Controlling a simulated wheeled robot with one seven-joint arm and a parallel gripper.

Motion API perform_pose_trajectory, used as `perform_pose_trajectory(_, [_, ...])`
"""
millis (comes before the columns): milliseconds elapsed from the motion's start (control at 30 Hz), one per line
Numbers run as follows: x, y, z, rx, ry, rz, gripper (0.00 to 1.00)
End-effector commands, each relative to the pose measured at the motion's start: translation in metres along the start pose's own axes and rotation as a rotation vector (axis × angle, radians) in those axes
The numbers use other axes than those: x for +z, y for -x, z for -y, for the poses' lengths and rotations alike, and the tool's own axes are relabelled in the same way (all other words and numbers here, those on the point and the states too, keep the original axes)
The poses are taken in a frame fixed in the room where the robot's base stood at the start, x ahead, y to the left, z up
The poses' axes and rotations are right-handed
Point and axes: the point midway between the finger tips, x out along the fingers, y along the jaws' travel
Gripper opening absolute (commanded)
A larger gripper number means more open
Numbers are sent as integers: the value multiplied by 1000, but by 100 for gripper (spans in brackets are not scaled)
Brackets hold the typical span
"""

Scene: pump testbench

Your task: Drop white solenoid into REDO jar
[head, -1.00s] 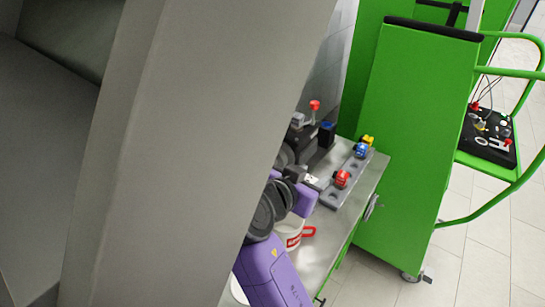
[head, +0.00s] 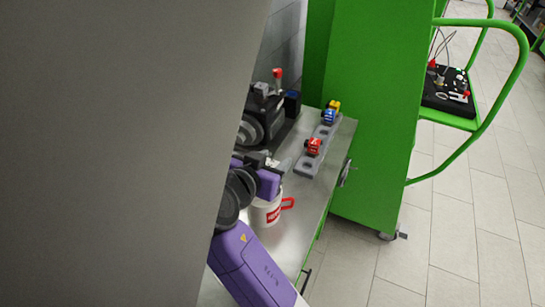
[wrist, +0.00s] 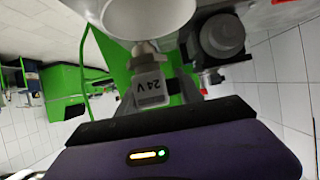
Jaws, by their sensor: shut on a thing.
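The white solenoid (wrist: 150,90), marked 24 V, is held between the fingers of my gripper (wrist: 153,95) in the wrist view. In the head view my gripper (head: 272,164) is above the REDO jar, near its back side, and the solenoid is too small there to make out clearly. The white jar (head: 264,213) has a red label and a red handle, and stands on the metal bench. My purple wrist hides part of it. In the wrist view a white round shape, likely the jar (wrist: 150,15), is at the top edge, close to the solenoid.
A grey rack (head: 307,165) on the bench (head: 315,200) holds a red solenoid (head: 313,146), a blue one (head: 328,117) and a yellow one (head: 333,105). A dark pump assembly (head: 265,117) stands behind my gripper. A green cabinet (head: 375,120) bounds the bench's far end.

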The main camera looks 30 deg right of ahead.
Motion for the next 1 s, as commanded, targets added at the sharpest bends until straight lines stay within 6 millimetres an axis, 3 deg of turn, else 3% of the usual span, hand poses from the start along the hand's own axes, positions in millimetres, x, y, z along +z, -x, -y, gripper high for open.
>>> perform_pose_trajectory(200, [-1,0,0,-1,-1,-1,0])
perform_pose_trajectory(233, [-1,0,0,-1,0,-1,49])
perform_pose_trajectory(333, [-1,0,0,-1,0,-1,68])
perform_pose_trajectory(700, [0,4,1,-2,1,0,68])
perform_pose_trajectory(1000, [1,48,1,-5,-1,-1,68])
